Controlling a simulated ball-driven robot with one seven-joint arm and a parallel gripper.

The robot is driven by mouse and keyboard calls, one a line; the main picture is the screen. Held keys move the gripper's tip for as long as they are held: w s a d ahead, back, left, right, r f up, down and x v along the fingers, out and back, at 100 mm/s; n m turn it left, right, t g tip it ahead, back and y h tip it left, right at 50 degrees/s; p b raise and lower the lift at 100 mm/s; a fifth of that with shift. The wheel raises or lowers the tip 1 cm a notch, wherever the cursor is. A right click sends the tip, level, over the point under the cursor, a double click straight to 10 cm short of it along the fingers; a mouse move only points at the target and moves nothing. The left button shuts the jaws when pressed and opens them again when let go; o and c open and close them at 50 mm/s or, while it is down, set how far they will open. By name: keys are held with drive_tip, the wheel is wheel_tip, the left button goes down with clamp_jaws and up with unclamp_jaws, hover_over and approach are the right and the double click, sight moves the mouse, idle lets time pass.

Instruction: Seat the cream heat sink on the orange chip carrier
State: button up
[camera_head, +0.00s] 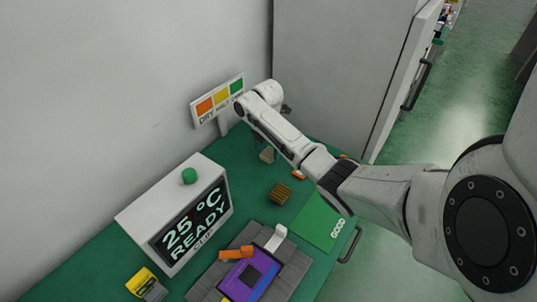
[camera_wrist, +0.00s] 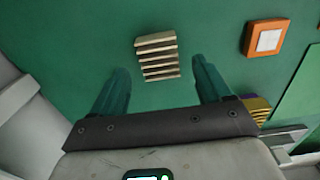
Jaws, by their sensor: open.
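The cream heat sink (camera_head: 267,155) is a small finned block on the green bench top, below my gripper in the head view. In the wrist view the cream heat sink (camera_wrist: 157,55) lies fins up, between and slightly beyond the fingertips. My gripper (camera_wrist: 160,66) is open and empty, its two green fingers apart on either side of it; it looks above the bench, but the exact height is unclear. An orange square with a pale centre (camera_wrist: 266,38), apparently the orange chip carrier, lies to the right. In the head view it seems to be the orange piece (camera_head: 299,174) beside my arm, partly hidden.
A brown finned block (camera_head: 280,194) stands nearer. A purple board (camera_head: 268,279) with an orange bar (camera_head: 236,253) and white lever (camera_head: 276,238) is at the front. A green GOOD mat (camera_head: 318,222) lies right. A display box (camera_head: 180,215) and sign (camera_head: 217,101) stand left.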

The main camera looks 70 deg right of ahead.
drive_tip(key=shift+f, duration=0.95)
drive_tip(key=c, duration=1.1)
drive_tip(key=shift+r, duration=0.1)
drive_tip(key=shift+c, duration=0.2)
